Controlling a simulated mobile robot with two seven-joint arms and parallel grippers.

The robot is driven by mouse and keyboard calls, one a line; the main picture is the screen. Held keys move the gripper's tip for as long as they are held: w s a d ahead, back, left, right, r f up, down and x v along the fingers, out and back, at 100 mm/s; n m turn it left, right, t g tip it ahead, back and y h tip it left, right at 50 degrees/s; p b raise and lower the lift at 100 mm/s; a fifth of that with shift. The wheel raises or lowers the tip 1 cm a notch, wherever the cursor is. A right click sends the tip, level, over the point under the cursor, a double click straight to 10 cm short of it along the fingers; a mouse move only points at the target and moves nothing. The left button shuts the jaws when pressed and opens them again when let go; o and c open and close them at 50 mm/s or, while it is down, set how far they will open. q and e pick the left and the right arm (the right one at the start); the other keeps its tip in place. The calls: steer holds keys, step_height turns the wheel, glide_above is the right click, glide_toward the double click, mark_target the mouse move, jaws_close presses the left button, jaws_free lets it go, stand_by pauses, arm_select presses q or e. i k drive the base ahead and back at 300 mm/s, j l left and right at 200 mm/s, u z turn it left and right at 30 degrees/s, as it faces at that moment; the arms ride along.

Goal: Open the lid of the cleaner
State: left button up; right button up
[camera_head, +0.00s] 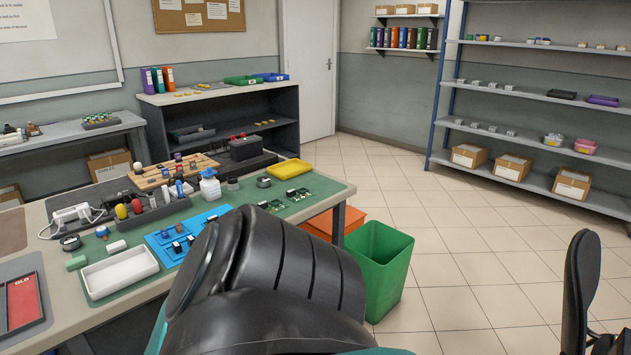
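A small white bottle (210,187), which looks like the cleaner, stands upright on the green mat of the workbench. Its top looks closed, but it is too small to make out the lid clearly. Neither of my grippers shows.
The workbench (335,183) holds a tool holder (155,216), a white tray (118,272), a blue mat (160,245), a yellow tray (291,168) and green circuit boards (277,205). A green bin (385,265) stands at its right. The tiled floor beyond is clear.

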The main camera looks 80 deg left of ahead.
mark_target(209, 172)
steer(key=u, duration=3.55)
steer(key=l+u, duration=0.15)
steer(key=u, duration=0.2)
steer(key=i+l+u, duration=0.1)
steer(key=l+u, duration=0.25)
steer(key=u, duration=0.3)
steer(key=l+u, duration=0.45)
steer(key=l, duration=0.5)
steer(key=k, duration=0.05)
